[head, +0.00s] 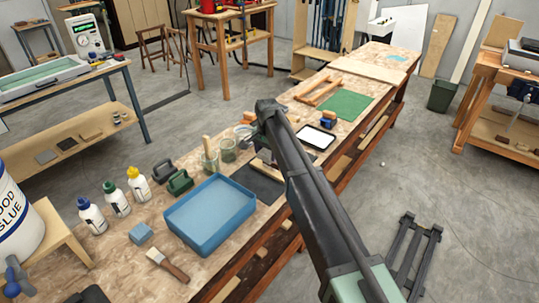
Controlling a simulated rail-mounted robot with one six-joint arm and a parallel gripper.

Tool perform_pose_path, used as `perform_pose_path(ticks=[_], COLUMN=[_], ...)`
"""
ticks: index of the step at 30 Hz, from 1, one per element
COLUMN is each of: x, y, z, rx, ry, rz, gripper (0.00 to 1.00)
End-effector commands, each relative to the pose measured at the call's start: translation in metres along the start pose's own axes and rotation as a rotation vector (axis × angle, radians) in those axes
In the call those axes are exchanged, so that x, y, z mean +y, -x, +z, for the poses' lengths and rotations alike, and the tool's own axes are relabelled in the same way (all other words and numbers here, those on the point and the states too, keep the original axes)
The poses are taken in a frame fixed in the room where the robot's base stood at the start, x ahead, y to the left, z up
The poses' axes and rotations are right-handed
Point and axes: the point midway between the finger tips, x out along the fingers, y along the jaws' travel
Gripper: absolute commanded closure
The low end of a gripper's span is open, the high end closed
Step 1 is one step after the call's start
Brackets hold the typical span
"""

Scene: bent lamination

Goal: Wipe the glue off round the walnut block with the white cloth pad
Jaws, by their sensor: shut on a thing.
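My arm reaches across the bench from the lower right. My gripper (267,157) hangs below its bent end, low over a dark mat (258,184), and the arm link covers most of it. It is shut on what seems to be the white cloth pad, of which I can make out little. A pale strip of wood shows beside the gripper on the mat. I cannot make out the walnut block or any glue round it; that spot is largely behind my arm.
A blue tray (211,231) stands in front of the mat, with several glue bottles (117,198) and dark green clamps to its left. Jars (227,150) stand close left of the gripper. A white dish with a dark rim (316,137) and a green mat (344,105) lie beyond.

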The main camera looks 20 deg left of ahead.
Motion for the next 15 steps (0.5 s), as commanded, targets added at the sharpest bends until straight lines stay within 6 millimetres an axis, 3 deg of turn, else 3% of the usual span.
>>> perform_pose_path(ticks=[8, 15], x=[0.000, 0.000], y=[-0.010, -0.045], z=[-0.001, -0.005], rx=[0.000, 0.000], ry=[-0.007, -0.006], rz=[0.000, 0.000], gripper=[0.54, 0.54])
